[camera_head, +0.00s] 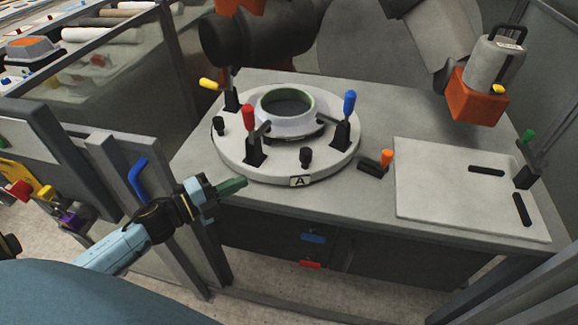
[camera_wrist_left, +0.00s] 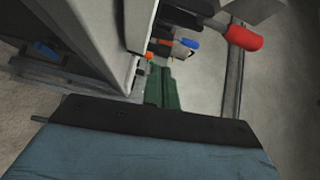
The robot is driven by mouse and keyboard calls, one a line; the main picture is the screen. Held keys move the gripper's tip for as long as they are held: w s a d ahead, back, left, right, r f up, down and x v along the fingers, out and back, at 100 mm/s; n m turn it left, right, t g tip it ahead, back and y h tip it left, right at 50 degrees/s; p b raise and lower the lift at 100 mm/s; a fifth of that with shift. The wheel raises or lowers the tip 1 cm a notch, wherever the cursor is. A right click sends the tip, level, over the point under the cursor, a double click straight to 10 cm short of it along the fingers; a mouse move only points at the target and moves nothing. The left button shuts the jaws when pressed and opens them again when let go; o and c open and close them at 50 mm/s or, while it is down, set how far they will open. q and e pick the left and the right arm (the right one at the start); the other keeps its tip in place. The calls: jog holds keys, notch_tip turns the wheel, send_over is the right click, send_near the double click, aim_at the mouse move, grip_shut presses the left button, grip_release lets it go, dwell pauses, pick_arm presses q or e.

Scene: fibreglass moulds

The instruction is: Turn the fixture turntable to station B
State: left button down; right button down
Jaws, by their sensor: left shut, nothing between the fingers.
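The fixture turntable (camera_head: 280,163) is a round pale disc on the grey table. Its front rim carries a plate marked A (camera_head: 300,181). A white ring with a green upper edge (camera_head: 290,126) sits at its centre. Toggle clamps with red (camera_head: 248,117), blue (camera_head: 349,103) and yellow (camera_head: 209,84) handles stand around the ring, with black knobs (camera_head: 306,155) between them. My left gripper (camera_head: 240,183) has green fingers, shut and empty, left of and in front of the disc near the table's front edge. Its fingers show in the left wrist view (camera_wrist_left: 163,88). My right gripper is not seen.
An orange-tipped machine tool (camera_head: 476,97) hangs above the table's right side. A pale flat plate (camera_head: 430,190) with black slots lies at right, beside an orange-handled clamp (camera_head: 386,158). A grey frame post with a blue handle (camera_head: 138,178) stands near my left arm.

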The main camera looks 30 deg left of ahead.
aim_at(290, 174)
pick_arm(q)
jog(key=w+d, duration=0.2)
jog(key=w, duration=0.1)
jog(key=w+d+m+h, duration=0.1)
jog(key=w+d, duration=0.2)
jog(key=w+d+m+g, duration=0.1)
jog(key=w+d, duration=0.2)
jog(key=shift+w+r+h, duration=0.15)
jog(key=shift+w+h, duration=0.2)
jog(key=shift+h, duration=0.05)
jog(key=shift+w+d, duration=0.25)
jog(key=shift+w, duration=0.05)
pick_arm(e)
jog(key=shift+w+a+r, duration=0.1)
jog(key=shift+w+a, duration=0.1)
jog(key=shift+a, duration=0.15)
pick_arm(q)
jog(key=shift+w+d, duration=0.15)
